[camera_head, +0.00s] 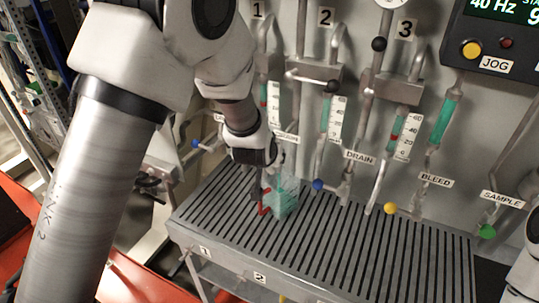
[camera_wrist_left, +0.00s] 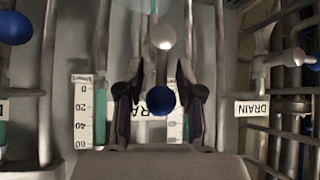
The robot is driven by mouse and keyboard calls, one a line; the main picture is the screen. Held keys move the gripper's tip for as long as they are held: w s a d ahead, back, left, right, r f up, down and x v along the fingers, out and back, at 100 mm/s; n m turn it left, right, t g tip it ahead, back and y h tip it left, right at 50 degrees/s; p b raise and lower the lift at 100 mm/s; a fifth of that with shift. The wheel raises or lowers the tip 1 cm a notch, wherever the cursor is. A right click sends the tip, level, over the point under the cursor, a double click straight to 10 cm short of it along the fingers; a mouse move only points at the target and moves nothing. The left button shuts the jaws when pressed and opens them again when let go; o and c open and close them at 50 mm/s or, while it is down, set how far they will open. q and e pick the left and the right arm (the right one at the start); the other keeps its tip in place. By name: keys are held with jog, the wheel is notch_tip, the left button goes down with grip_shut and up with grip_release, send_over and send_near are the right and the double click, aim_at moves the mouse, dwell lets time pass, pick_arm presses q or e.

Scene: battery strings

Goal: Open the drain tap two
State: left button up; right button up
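My left gripper (camera_head: 268,172) reaches down in front of the panel above the left part of the grated tray (camera_head: 345,232). In the left wrist view its two fingers (camera_wrist_left: 159,82) are apart, one on each side of a blue ball knob (camera_wrist_left: 161,100). This is the middle of three blue knobs there, apparently drain tap two; gaps show between it and the fingers. In the head view my gripper hides this knob. Another blue knob (camera_head: 195,143) is left of my gripper and one (camera_head: 318,185) is right. My right gripper is out of view.
A clear teal container (camera_head: 286,196) with a red part (camera_head: 264,206) stands on the tray close below my left gripper. Yellow (camera_head: 390,208) and green (camera_head: 487,231) knobs are farther right. The tray's middle and right look clear. Vertical pipes and gauges line the panel.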

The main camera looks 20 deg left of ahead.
pick_arm(q)
jog(key=v, duration=1.2)
jog(key=shift+f, duration=0.1)
